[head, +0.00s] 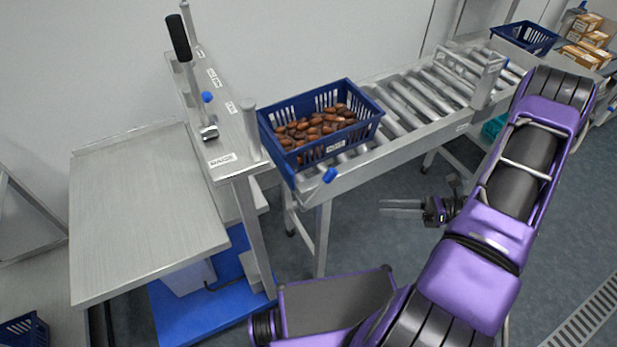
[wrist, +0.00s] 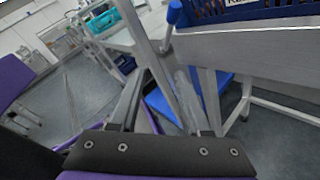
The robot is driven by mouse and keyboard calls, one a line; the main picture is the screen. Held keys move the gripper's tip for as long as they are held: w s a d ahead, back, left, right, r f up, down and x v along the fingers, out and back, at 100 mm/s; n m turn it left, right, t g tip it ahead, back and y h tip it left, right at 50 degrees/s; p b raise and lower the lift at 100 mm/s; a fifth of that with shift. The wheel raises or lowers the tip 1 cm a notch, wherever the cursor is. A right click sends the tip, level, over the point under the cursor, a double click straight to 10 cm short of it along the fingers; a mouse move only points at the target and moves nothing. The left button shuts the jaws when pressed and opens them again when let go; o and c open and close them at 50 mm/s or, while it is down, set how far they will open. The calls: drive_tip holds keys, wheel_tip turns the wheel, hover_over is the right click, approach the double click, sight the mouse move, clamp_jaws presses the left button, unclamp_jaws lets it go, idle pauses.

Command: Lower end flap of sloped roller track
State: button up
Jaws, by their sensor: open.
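The sloped roller track (head: 415,137) runs from the upper right down to its end by the bench. A blue crate (head: 369,131) of brown dates sits on its lower end. A blue knob (head: 329,175) is at the track's front corner; it also shows in the wrist view (wrist: 174,13). A narrow blue edge (head: 284,170) stands at the track end against the crate; I cannot tell for sure that it is the end flap. My gripper (head: 382,208) is open and empty, in front of and below the track's side rail, apart from the knob.
A steel bench (head: 150,220) and a post-mounted lever with a black handle (head: 178,38) stand left of the track end. Another blue crate (head: 524,37) is at the track's upper end. The track's legs (head: 323,240) stand near my gripper. Open floor lies below it.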

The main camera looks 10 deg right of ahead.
drive_tip(key=w+m+t, duration=0.1)
drive_tip(key=m+t, duration=0.1)
drive_tip(key=t, duration=0.1)
drive_tip(key=p, duration=0.1)
approach(323, 182)
drive_tip(key=shift+y, duration=0.3)
drive_tip(key=x, duration=0.6)
drive_tip(key=f+x, duration=0.1)
drive_tip(key=x, duration=0.3)
drive_tip(key=shift+f, duration=0.15)
drive_tip(key=shift+d, duration=0.1)
clamp_jaws()
idle(0.5)
